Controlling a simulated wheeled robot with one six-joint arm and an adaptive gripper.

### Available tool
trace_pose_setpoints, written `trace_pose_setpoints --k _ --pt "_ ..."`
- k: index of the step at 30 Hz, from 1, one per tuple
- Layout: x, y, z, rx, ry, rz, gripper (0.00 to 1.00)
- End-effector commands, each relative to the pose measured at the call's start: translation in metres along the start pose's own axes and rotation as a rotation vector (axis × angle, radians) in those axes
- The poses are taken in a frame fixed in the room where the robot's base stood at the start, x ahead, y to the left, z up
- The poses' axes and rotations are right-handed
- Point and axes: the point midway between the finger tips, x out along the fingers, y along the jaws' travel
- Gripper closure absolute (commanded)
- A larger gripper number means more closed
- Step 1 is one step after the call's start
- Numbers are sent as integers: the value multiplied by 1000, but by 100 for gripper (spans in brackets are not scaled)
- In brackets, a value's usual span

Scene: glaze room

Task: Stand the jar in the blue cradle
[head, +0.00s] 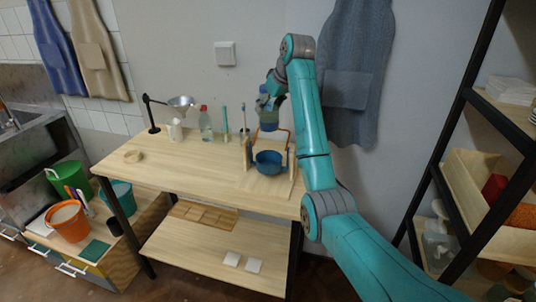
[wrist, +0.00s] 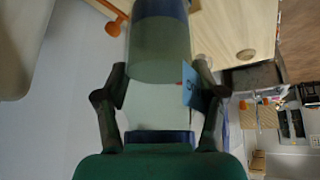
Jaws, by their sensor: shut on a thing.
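The jar (head: 268,118) is a see-through grey-green cylinder with blue at its end. My gripper (head: 270,99) is shut on it and holds it in the air above the blue cradle (head: 269,162). In the wrist view the jar (wrist: 160,50) sits between the two fingers of my gripper (wrist: 160,92). The blue cradle is a round blue cup between wooden uprights on a pale board, with an orange bar behind it. The jar is apart from the cradle in the head view. The cradle's inside is mostly hidden.
The table's front left is clear. A shelf rack (head: 470,96) stands right.

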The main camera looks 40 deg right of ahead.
Motion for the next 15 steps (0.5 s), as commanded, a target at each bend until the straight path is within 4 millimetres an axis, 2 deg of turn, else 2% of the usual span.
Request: trace_pose_setpoints --k 9,15 --pt "58 -2 37 -1 -1 -1 100" --pt "88 -3 56 0 1 0 100"
